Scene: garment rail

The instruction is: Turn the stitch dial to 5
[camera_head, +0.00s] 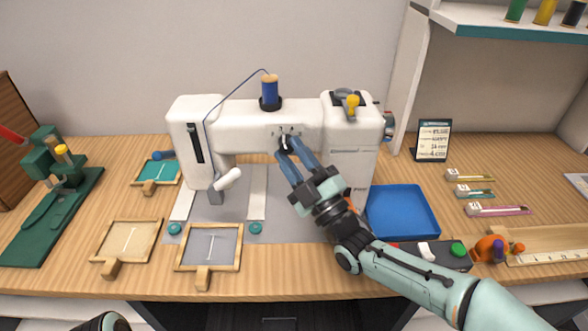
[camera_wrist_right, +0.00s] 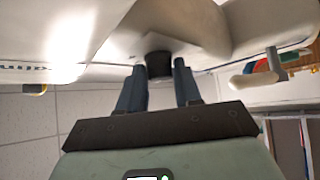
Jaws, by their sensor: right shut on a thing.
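The white sewing machine (camera_head: 345,135) stands on the wooden table. Its dark stitch dial (camera_head: 284,142) is on the front of the upper arm, with small marks around it. My right gripper (camera_head: 289,147) reaches up to the dial from the lower right, its blue fingers shut on it. In the right wrist view the dark dial (camera_wrist_right: 159,65) sits between the two fingertips (camera_wrist_right: 159,74). The fingers hide part of the dial, and I cannot read its setting.
A blue tray (camera_head: 402,211) lies right of the machine, by my right forearm. Framed pieces (camera_head: 209,250) lie in front of the machine. A small card stand (camera_head: 433,140) stands behind the tray. A green tool (camera_head: 50,195) is at the left.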

